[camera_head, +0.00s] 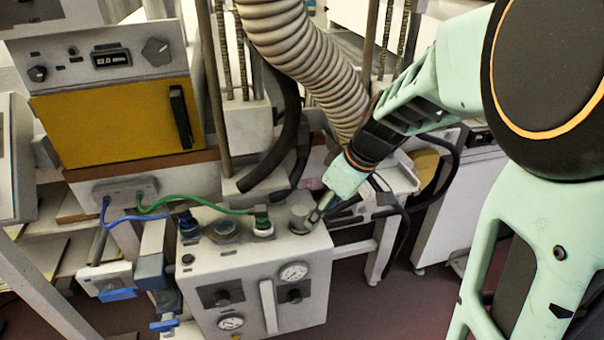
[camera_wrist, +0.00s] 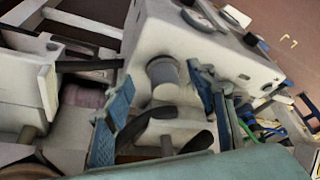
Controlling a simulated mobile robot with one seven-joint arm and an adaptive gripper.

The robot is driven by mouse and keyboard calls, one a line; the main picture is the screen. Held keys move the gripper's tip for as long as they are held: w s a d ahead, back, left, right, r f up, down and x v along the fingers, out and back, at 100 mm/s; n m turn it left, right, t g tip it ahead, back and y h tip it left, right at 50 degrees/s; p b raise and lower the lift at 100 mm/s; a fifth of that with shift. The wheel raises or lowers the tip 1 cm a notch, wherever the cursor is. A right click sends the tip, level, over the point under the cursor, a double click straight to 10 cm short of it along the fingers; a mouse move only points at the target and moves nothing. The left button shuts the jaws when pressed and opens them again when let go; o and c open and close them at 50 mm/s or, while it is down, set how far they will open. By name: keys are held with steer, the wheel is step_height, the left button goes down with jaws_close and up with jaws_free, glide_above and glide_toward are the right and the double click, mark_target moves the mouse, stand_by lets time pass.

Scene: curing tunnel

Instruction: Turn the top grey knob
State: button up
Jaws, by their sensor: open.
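The top grey knob (camera_head: 302,218) is a short grey cylinder on the top face of a light grey control box (camera_head: 262,297), at its right rear corner. In the wrist view the knob (camera_wrist: 163,72) sits upper centre, on a round collar. My gripper (camera_head: 316,216) reaches in from the upper right, tilted, with its fingertips close beside the knob. In the wrist view my gripper (camera_wrist: 160,78) is open, with one blue finger on each side of the knob and a gap to both. I cannot tell whether either finger touches it.
A green hose (camera_head: 205,203) and a blue hose (camera_head: 140,217) run to fittings left of the knob. A ribbed duct (camera_head: 300,60) hangs behind my arm. A yellow-door oven (camera_head: 110,122) stands upper left.

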mark_target(301, 210)
steer(key=w+a, duration=0.2)
steer(key=a, duration=0.1)
steer(key=shift+w+a, duration=0.15)
steer(key=x, duration=0.4)
steer(key=shift+w+a+r, duration=0.1)
steer(key=shift+w+a, duration=0.05)
steer(key=shift+w+a+f, duration=0.15)
steer(key=shift+a+f, duration=0.05)
steer(key=shift+f, duration=0.35)
steer(key=shift+c, duration=0.2)
steer(key=c, duration=1.1)
